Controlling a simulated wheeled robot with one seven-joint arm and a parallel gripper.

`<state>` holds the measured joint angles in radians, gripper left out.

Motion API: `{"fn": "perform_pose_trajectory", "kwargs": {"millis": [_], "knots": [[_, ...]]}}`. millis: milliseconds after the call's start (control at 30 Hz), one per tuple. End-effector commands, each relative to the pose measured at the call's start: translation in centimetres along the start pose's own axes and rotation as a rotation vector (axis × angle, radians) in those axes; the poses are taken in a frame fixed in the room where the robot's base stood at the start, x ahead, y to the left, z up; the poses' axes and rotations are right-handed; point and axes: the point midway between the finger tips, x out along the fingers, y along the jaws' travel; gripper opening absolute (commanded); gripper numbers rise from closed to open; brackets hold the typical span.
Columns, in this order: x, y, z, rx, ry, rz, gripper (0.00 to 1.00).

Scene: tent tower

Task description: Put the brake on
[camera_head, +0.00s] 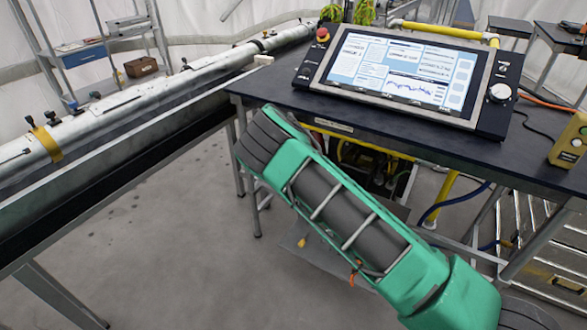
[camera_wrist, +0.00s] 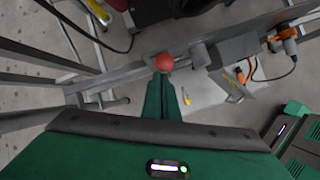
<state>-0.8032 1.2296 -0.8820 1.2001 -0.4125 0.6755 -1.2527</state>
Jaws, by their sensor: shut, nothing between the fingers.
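In the wrist view, a round red knob (camera_wrist: 165,62) sits right at the tips of my gripper (camera_wrist: 163,76). It may be the brake's handle, but I cannot tell for sure. The green fingers are together and empty, pointing at the knob. I cannot tell whether they touch it. A grey cylinder and block (camera_wrist: 235,51) lie just right of the knob, along a grey rail. In the head view, my green arm reaches up and left in front of the dark table (camera_head: 262,88). My gripper and this knob are hidden there.
A console screen (camera_head: 395,70) with a red button (camera_head: 322,34) stands on the table. A long metal tube (camera_head: 110,110) runs along the left. A yellow handset (camera_head: 570,140) is at the right. An orange tool (camera_wrist: 284,36) shows in the wrist view. Open floor (camera_head: 160,240) lies left of my arm.

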Motion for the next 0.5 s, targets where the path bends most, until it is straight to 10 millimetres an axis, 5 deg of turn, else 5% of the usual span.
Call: {"fn": "perform_pose_trajectory", "kwargs": {"millis": [500], "knots": [[-1.8, 0.6, -2.5, 0.008, 0.000, -0.002, 0.00]]}}
